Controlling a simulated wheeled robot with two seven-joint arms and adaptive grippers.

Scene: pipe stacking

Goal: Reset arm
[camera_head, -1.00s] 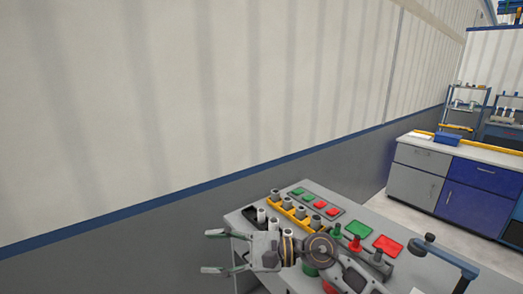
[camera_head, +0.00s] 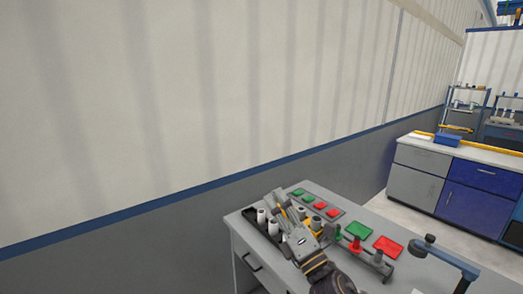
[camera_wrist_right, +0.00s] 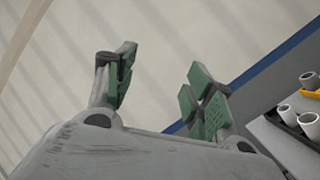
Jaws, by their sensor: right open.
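My right gripper (camera_head: 281,208) is over the table and partly covers the yellow rack (camera_head: 312,234) in the head view. In the right wrist view its two green-padded fingers (camera_wrist_right: 160,90) are spread apart with nothing between them. White pipes stand in a dark tray at the table's left end, one of them (camera_head: 262,215) beside the gripper. Pipes (camera_wrist_right: 287,114) also show at the right edge of the wrist view, clear of the fingers. My left gripper is not in view.
The grey table (camera_head: 240,228) also holds a grey strip with green and red squares (camera_head: 319,205), and larger green (camera_head: 358,230) and red (camera_head: 388,246) pads. A wall (camera_head: 150,120) runs behind it. A blue-and-grey cabinet (camera_head: 480,190) stands to the right.

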